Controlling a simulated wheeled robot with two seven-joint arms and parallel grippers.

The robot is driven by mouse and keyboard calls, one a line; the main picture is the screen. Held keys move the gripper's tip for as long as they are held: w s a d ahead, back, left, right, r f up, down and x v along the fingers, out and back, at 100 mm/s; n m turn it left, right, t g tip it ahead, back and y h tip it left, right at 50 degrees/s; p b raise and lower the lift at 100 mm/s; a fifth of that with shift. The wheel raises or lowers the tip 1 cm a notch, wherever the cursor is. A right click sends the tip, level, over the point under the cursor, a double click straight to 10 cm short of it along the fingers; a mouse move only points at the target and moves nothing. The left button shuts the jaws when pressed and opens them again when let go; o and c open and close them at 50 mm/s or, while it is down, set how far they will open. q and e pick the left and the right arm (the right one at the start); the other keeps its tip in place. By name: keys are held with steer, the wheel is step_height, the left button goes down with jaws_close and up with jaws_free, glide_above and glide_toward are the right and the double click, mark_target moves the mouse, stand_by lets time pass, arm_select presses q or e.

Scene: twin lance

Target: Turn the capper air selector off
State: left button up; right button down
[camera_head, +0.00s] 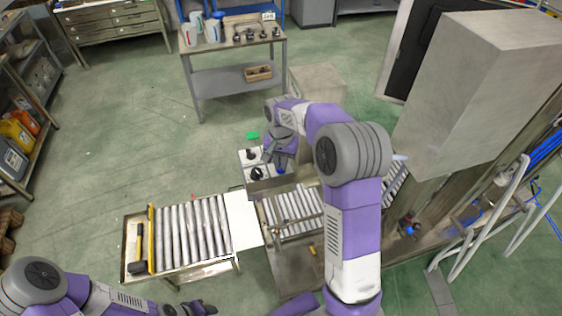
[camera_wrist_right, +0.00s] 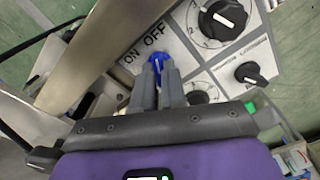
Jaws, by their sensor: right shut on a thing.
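The air selector is a blue knob (camera_wrist_right: 157,60) on a pale control panel (camera_wrist_right: 205,55). ON and OFF are printed beside it, ON to the left and OFF above. My right gripper (camera_wrist_right: 159,76) is shut on the blue knob, with a finger on each side. The fingers hide part of the knob, and I cannot surely tell which label it points at. In the head view my right gripper (camera_head: 279,166) is over the right part of the panel (camera_head: 252,173). My left gripper (camera_head: 190,308) is at the bottom edge, away from the panel; its jaw opening is unclear.
Black dials (camera_wrist_right: 222,19) and a smaller black knob (camera_wrist_right: 250,73) sit close right of the selector. A metal bar (camera_wrist_right: 105,50) runs close on the left. Roller conveyors (camera_head: 192,232) lie in front of the panel. Open floor is to the left.

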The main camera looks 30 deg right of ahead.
steer(key=shift+r, duration=0.1)
steer(key=c, duration=1.2)
jaws_free()
step_height(320, 180, up, 8)
steer(key=shift+f, duration=0.25)
